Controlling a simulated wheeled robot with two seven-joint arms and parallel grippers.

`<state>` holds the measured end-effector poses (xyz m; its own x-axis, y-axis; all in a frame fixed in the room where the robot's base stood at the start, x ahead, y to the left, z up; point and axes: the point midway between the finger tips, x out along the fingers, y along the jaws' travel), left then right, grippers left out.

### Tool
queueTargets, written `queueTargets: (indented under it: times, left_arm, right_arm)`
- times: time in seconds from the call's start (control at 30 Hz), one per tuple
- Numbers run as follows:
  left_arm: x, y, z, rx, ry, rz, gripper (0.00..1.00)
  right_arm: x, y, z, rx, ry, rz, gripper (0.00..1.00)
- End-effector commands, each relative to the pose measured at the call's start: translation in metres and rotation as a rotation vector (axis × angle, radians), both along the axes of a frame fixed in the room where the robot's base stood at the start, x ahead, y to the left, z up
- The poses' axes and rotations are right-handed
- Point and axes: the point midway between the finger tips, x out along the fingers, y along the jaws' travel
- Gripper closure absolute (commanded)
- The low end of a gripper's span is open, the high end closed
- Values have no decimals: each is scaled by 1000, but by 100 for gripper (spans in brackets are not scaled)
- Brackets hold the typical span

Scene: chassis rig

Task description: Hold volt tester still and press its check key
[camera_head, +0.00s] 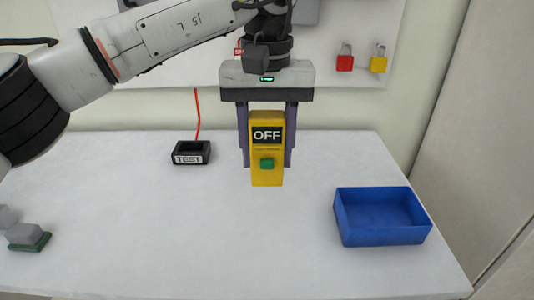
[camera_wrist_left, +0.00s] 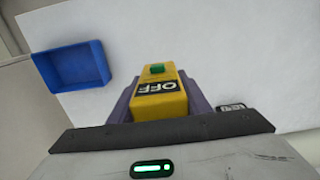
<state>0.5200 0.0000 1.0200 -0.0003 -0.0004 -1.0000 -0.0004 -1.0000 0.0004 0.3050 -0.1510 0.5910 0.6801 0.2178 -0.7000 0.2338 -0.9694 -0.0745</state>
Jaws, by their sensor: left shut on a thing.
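The volt tester (camera_head: 267,178) is a yellow upright block with a black "OFF" display and a green check key (camera_head: 267,164) on its front face. My left gripper (camera_head: 267,150) is shut on the tester, with one purple finger on each side of it. The tester is held upright above the white table. In the left wrist view the tester (camera_wrist_left: 160,106) sits between the fingers, with its green key (camera_wrist_left: 157,69) uncovered. Nothing touches the key. My right gripper is in neither view.
A black holder marked "TEST" (camera_head: 190,158) with a red cable stands left of the tester. A blue open bin (camera_head: 345,233) stands at right. Grey blocks on a green base (camera_head: 27,237) sit at the left edge. Red (camera_head: 345,63) and yellow (camera_head: 378,64) padlocks hang behind. The front middle is clear.

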Motion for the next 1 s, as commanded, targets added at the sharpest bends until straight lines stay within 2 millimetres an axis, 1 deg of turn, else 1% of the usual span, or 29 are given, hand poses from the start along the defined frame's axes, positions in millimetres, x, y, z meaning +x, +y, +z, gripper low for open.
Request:
queueTargets:
  times: [0.17,1.0]
  left_arm:
    - [0,0,-2,0,0,0,83]
    - [0,0,-36,0,-1,1,83]
  right_arm:
    - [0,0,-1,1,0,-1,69]
    - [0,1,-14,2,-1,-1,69]
